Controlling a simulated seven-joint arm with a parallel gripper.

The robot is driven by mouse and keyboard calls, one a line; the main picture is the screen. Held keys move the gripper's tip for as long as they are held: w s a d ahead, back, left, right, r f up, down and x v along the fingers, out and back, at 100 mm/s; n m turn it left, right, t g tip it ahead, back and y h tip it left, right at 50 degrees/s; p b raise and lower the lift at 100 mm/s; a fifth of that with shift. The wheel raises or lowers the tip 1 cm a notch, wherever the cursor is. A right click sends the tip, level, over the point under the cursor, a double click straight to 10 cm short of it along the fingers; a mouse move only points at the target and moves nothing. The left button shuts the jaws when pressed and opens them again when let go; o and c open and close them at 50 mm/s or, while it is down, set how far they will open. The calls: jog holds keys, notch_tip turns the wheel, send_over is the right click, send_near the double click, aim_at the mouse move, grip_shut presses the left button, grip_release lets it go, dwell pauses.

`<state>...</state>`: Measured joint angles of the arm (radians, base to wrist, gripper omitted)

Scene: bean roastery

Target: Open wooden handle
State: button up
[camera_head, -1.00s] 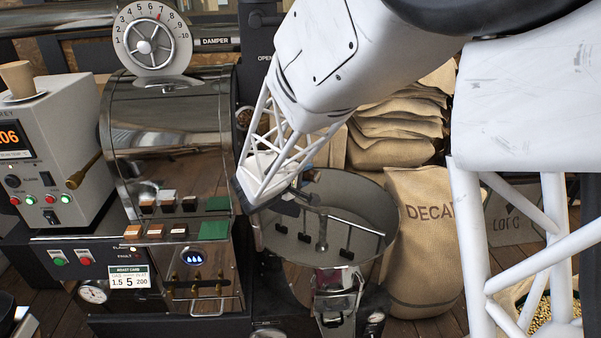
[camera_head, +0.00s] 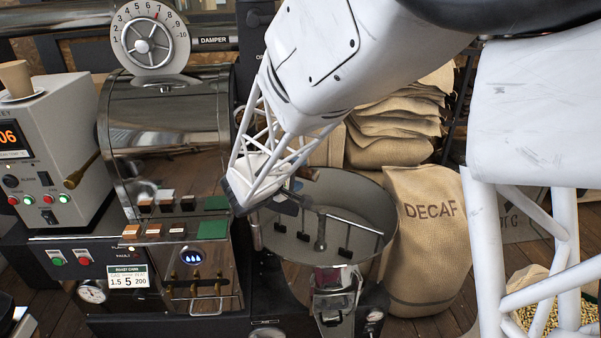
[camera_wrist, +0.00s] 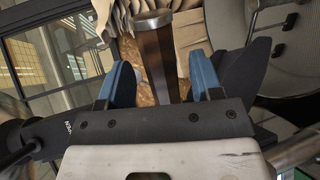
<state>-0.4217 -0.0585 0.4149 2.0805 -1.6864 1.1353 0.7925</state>
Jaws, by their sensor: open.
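In the wrist view a brown wooden handle (camera_wrist: 156,58) with a round metal end cap stands upright in the picture. My gripper (camera_wrist: 164,78) is open, its blue-padded fingers on either side of the handle. A gap shows between the handle and each pad. The handle's lower end is hidden behind the gripper body. In the head view my lattice wrist is in front of the roaster's right side, with the dark gripper partly visible.
The steel roaster drum (camera_head: 165,120) is at left. The round cooling tray (camera_head: 345,205) with its stirring arms sits just below and right of my wrist. A DECAF sack (camera_head: 425,240) stands right of the tray. A smaller wooden-handled lever (camera_head: 80,172) is left of the drum.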

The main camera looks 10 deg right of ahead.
jog(key=shift+v, duration=2.8)
